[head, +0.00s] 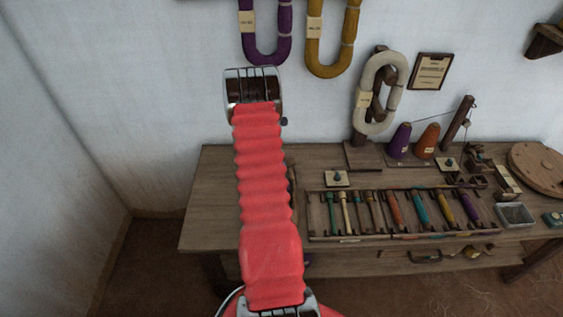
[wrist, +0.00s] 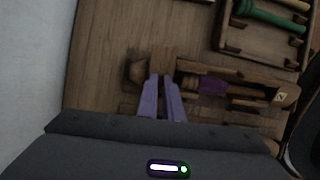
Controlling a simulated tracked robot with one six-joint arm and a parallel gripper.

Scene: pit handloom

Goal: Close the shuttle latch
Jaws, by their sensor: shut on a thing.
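The shuttle (wrist: 235,78) lies on the wooden table in the wrist view, a long wooden body with a purple bobbin (wrist: 213,86) in its opening. A small wooden piece (wrist: 158,60), which looks like the shuttle latch, stands at the shuttle's left part. My gripper (wrist: 161,82) has its two pale purple fingers close together on this piece, with their tips hiding its lower part. Whether the latch is fully down cannot be told. In the head view my red arm hides the gripper and most of the shuttle.
A wooden tray (head: 318,237) of coloured bobbins stands just right of my arm; its corner shows in the wrist view (wrist: 236,47). Thread cones (head: 400,142) and a clear box (head: 515,214) are further right. The table's left end (head: 210,200) is bare.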

